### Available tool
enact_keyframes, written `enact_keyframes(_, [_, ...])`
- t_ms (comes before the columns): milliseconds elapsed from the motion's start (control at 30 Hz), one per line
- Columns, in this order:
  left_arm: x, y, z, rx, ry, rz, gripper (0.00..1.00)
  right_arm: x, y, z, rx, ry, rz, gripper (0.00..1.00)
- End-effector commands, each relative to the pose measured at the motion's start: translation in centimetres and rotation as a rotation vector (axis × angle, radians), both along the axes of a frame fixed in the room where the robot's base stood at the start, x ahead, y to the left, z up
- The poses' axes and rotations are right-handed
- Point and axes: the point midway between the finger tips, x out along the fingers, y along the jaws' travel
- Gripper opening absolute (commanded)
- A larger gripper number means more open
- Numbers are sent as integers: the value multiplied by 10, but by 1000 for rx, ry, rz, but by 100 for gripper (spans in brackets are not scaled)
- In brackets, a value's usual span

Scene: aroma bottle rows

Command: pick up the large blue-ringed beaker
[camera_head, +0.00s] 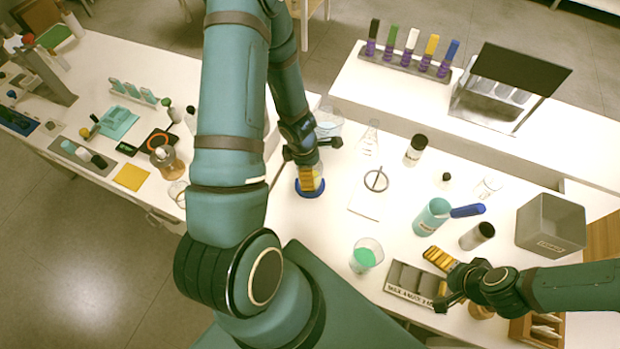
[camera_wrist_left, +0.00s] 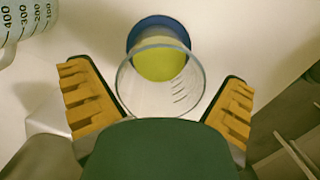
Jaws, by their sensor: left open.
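The large blue-ringed beaker (camera_head: 312,190) stands on the white table below my left gripper (camera_head: 307,176). It is clear glass with a blue ring at its base and yellow content. In the left wrist view the beaker (camera_wrist_left: 160,62) shows its rim, blue base and yellow content between the two yellow-padded fingers of my left gripper (camera_wrist_left: 158,105). The left gripper is open, with a gap visible on each side of the beaker. My right gripper (camera_head: 458,284) is at the lower right near a grey labelled rack, its yellow-padded fingers spread apart.
Another graduated beaker (camera_head: 328,124) stands just behind; a graduated vessel (camera_wrist_left: 22,18) shows at the wrist view's upper left. A white sheet with a black ring (camera_head: 376,181) lies to the right. A beaker with green content (camera_head: 366,256) stands nearer. Table left-front of the target is clear.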

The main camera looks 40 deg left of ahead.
Motion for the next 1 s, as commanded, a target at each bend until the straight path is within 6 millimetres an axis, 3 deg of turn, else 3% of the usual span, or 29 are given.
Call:
enact_keyframes(200, [0,0,0,1,-1,0,100,0,0,0,0,0,0,100])
enact_keyframes(267, [0,0,0,1,-1,0,82,0,0,0,0,0,0,100])
enact_keyframes(400, [0,0,0,1,-1,0,33,0,0,0,0,0,0,100])
enact_keyframes(433, [0,0,0,1,-1,0,25,0,0,0,0,0,0,100])
enact_keyframes(800, [1,0,2,1,-1,0,25,0,0,1,0,0,0,100])
enact_keyframes(1000, [1,0,18,3,-3,-1,25,0,-1,11,1,0,-1,100])
